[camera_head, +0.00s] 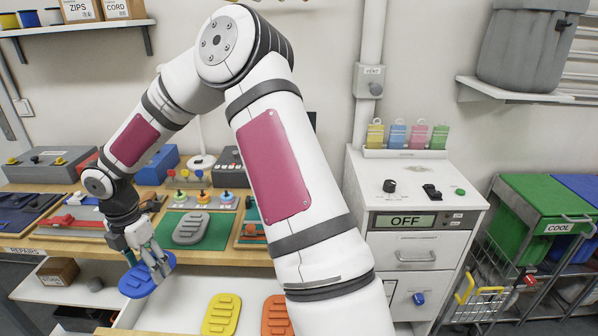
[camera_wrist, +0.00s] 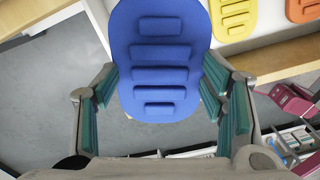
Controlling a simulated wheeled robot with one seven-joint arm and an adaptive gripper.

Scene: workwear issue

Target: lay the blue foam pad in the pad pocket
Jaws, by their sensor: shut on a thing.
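The blue foam pad (camera_head: 138,284) is a flat oval with raised ribs. My gripper (camera_head: 157,268) is shut on it and holds it in front of the workbench edge, left of the yellow pad. In the wrist view the pad (camera_wrist: 160,50) fills the upper middle, and the green-lined fingers of my gripper (camera_wrist: 160,92) grip it at its two sides. I cannot make out a pad pocket with certainty. A grey ribbed pad shape (camera_head: 190,229) lies on a green mat (camera_head: 216,239) on the bench, behind my gripper.
A yellow pad (camera_head: 221,314) and an orange pad (camera_head: 275,318) lie in a pale tray or drawer (camera_head: 180,318) below the bench. Controls and trays crowd the bench. A white cabinet (camera_head: 415,225) marked OFF stands right. My arm hides part of the middle.

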